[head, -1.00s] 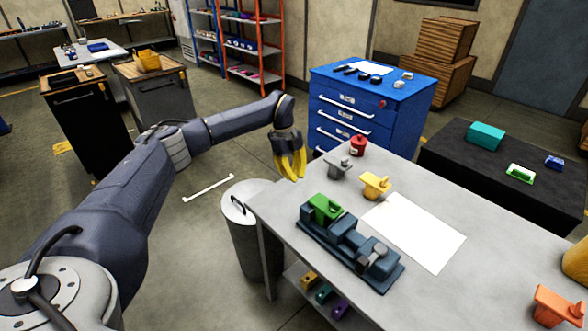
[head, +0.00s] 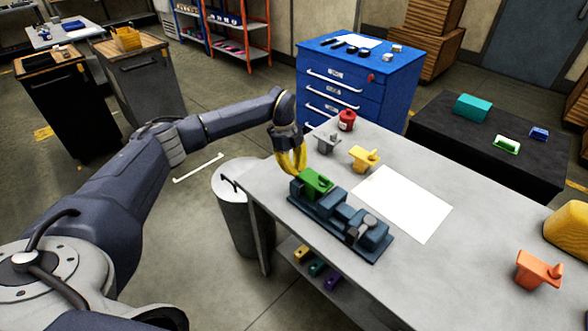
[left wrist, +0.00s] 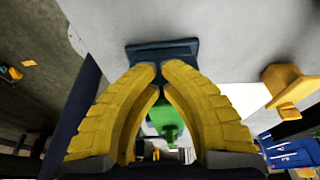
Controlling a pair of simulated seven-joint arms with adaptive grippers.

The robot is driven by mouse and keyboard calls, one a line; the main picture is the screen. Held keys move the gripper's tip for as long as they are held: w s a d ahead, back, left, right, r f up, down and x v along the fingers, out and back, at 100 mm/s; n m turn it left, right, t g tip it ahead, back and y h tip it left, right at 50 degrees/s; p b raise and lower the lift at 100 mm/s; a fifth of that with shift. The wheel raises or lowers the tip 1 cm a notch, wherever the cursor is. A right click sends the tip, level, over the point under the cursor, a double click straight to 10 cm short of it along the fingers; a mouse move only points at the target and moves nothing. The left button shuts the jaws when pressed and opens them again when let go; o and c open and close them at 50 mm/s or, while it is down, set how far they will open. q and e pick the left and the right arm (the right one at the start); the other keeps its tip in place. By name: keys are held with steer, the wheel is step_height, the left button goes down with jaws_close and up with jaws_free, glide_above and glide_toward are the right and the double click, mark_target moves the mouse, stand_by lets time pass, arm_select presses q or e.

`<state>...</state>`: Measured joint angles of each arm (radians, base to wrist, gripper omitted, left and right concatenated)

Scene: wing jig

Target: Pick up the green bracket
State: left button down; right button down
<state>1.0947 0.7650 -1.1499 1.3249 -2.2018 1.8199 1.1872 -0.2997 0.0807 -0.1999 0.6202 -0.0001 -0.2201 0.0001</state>
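The green bracket (head: 316,182) sits at the far left end of the dark blue jig (head: 340,220) on the grey table. In the left wrist view the green bracket (left wrist: 168,122) shows through the gap between my yellow fingers, partly covered by them. My left gripper (head: 293,170) points down at the table's left edge, just behind and to the left of the bracket. Its fingers (left wrist: 160,72) are apart with nothing held between them. I cannot tell whether a finger touches the bracket.
A grey bracket (head: 327,142), a yellow bracket (head: 363,159) and a red container (head: 346,120) stand behind the jig. White paper (head: 405,203) lies to its right. An orange bracket (head: 538,268) is at far right. A bin (head: 238,215) stands left of the table.

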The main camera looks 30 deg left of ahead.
arm_select(q)
steer(key=shift+s+d, duration=0.25)
steer(key=shift+d, duration=0.7)
